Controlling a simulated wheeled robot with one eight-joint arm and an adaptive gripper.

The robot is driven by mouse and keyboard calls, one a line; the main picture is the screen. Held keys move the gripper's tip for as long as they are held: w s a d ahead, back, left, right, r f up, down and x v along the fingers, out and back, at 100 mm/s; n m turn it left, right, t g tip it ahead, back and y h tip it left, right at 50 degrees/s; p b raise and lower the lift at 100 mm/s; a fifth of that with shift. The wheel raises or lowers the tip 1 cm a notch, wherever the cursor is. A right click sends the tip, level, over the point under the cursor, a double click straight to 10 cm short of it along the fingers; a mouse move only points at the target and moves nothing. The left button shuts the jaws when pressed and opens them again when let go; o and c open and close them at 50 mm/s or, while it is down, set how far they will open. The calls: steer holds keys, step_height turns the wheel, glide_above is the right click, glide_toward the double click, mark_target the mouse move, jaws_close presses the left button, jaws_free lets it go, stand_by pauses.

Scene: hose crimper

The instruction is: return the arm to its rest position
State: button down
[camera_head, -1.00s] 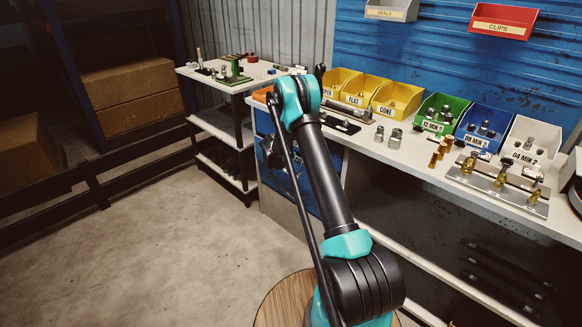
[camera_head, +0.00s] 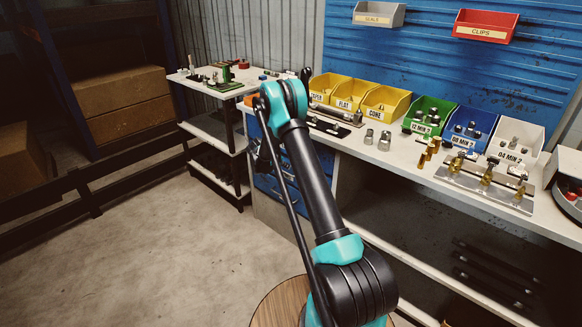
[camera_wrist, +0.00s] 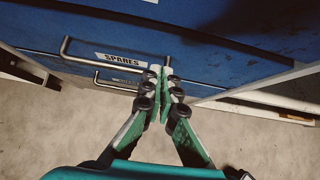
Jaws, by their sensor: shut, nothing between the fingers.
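My gripper (camera_wrist: 162,80) shows in the wrist view with its two green-padded fingers together and nothing between them. It points toward a blue drawer front labelled SPARES (camera_wrist: 122,60), with a metal bar handle (camera_wrist: 75,55). The fingertips overlap the drawer front in the picture; I cannot tell how far apart they are. In the head view my arm rises from the bottom and bends down beyond its elbow, so the gripper is largely hidden behind it.
The workbench (camera_head: 400,155) holds yellow bins (camera_head: 385,103), a green bin (camera_head: 428,115), a blue bin (camera_head: 470,130), a white bin (camera_head: 515,142) and a metal fixture plate (camera_head: 485,185). A side cart (camera_head: 215,140) stands left. Open floor (camera_head: 130,250) lies left of my arm.

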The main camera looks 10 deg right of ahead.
steer(key=v, duration=0.8)
steer(key=s+d+r+m+y, duration=0.1)
steer(key=s+r+m, duration=0.3)
steer(key=s, duration=0.3)
steer(key=s+d+r+m+g+y, duration=0.1)
steer(key=s+r+m, duration=0.3)
steer(key=s, duration=0.4)
steer(key=s+d+r+m+y, duration=0.1)
steer(key=s+r+m, duration=0.3)
steer(key=s, duration=0.3)
steer(key=s+a+f+m+y, duration=0.1)
steer(key=s+m, duration=0.5)
steer(key=s, duration=0.8)
steer(key=s+a+f+m+y, duration=0.1)
steer(key=s+m+y, duration=0.2)
steer(key=s+m, duration=0.4)
steer(key=s, duration=0.6)
steer(key=shift+s+f, duration=0.3)
steer(key=shift+s, duration=0.1)
